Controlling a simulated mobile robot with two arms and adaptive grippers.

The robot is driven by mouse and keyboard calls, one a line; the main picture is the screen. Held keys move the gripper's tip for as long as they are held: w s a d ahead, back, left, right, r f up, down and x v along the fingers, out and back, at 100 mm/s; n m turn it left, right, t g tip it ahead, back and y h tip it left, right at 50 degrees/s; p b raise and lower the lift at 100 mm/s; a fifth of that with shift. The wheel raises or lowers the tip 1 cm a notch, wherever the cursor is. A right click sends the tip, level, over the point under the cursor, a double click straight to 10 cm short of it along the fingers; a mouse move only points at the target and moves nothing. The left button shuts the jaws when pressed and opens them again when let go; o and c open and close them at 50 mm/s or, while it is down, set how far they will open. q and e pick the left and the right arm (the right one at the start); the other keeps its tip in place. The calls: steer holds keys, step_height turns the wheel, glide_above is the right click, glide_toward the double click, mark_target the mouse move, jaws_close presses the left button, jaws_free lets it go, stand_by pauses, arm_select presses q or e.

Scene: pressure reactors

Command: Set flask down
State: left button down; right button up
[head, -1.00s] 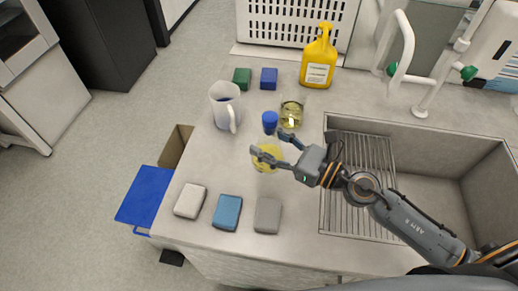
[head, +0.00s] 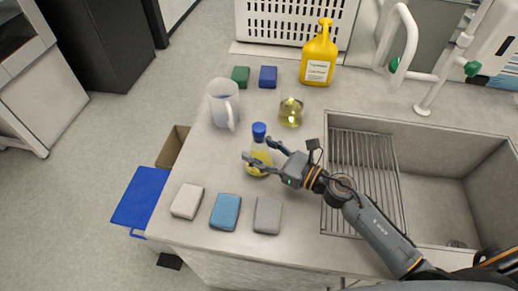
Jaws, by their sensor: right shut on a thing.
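The flask (head: 259,163) has a blue cap and yellow liquid, and is upright over the counter left of the sink. My right gripper (head: 257,151) is shut on it, with a finger on either side below the cap. Whether its base touches the counter is hard to tell. My left gripper is not in view.
A glass vessel with yellow liquid (head: 291,112) stands behind the flask. A white pitcher (head: 222,106) is to its back left. Three sponges, white (head: 187,201), blue (head: 225,212) and grey (head: 267,215), lie in front. The sink (head: 440,195) is to the right. A yellow bottle (head: 318,58) stands behind.

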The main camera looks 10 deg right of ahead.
steer(key=o, duration=0.9)
steer(key=shift+f, duration=0.15)
steer(key=shift+c, duration=0.2)
steer(key=o, duration=0.5)
steer(key=shift+c, duration=0.2)
steer(key=shift+r, duration=0.25)
steer(key=b+v, duration=0.4)
steer(key=v, duration=0.7)
steer(key=shift+s+f, duration=0.1)
steer(key=shift+f, duration=0.05)
steer(key=shift+s+d, duration=0.25)
steer(key=shift+d, duration=0.1)
